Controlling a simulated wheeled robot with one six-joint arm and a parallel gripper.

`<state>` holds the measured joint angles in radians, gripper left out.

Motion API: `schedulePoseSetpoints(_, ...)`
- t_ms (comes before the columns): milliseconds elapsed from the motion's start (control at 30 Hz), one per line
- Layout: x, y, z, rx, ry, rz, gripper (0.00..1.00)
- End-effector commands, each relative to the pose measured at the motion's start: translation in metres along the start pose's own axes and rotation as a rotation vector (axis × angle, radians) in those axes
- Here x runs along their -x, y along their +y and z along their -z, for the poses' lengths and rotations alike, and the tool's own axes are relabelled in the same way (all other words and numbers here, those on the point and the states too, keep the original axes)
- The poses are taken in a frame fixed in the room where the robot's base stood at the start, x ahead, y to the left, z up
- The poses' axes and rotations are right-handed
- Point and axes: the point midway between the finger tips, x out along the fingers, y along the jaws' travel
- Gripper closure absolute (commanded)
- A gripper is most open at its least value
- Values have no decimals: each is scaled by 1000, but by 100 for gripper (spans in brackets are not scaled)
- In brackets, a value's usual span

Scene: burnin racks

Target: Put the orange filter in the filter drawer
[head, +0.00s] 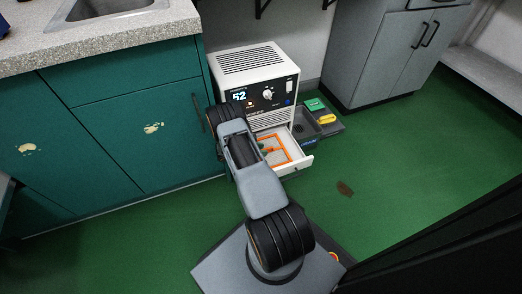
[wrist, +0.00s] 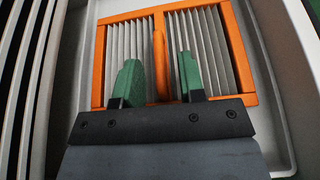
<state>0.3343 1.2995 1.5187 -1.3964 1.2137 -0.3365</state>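The orange filter (wrist: 244,60), an orange frame with grey pleats and an orange centre bar, lies inside the pulled-out white filter drawer (wrist: 278,95). It appears flat within the drawer's walls. In the head view the filter (head: 285,141) shows in the open drawer (head: 295,169), partly hidden by my arm. My gripper (wrist: 158,75) is open, with its green fingers on either side of the centre bar and a visible gap on each side. In the head view my arm mostly hides the gripper.
The drawer belongs to a white machine (head: 252,62) with a dial and a lit display. A dark grey bin (head: 303,127) with green and yellow items (head: 326,119) stands to its right. Green cabinets (head: 110,120) stand at left. A brown patch (head: 345,188) marks the otherwise clear floor.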

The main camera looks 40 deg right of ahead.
Motion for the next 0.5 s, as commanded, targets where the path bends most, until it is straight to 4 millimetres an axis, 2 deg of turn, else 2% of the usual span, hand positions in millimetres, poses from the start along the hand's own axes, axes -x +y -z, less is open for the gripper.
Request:
schedulePoseSetpoints(167, 3, 0, -5, 0, 0, -1, 63)
schedulePoseSetpoints(267, 16, 1, -4, 1, 0, -4, 63)
schedulePoseSetpoints(500, 63, 1, -4, 1, 0, -5, 63)
